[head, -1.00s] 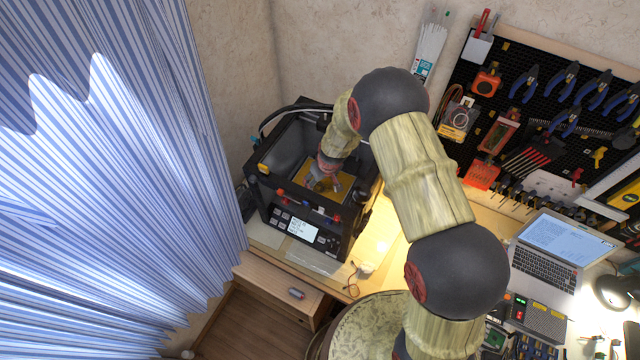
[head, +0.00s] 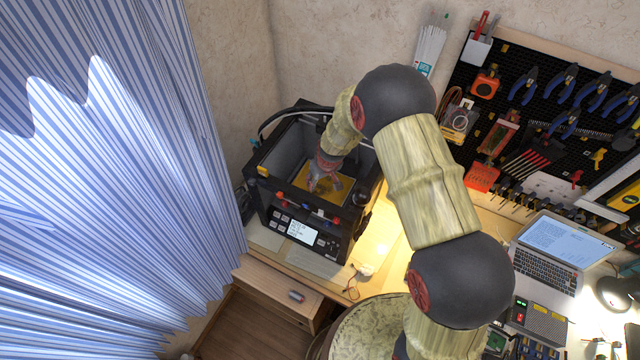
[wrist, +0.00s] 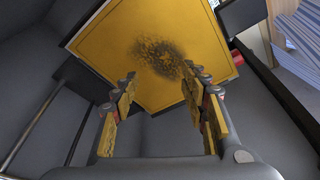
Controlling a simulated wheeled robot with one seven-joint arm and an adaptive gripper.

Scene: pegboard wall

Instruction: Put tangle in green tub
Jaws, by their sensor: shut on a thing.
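My gripper (head: 318,184) reaches down into the open black printer (head: 285,200), above its yellow bed (head: 342,186). In the head view the tangle is too small to make out. I see no green tub in either view.
Dark printer walls (wrist: 262,120) surround my gripper closely. A pegboard of tools (head: 535,110) hangs at the right, above a bench with a laptop (head: 560,250). A striped curtain (head: 110,190) hangs at the left. A small wooden cabinet (head: 275,290) stands below the printer.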

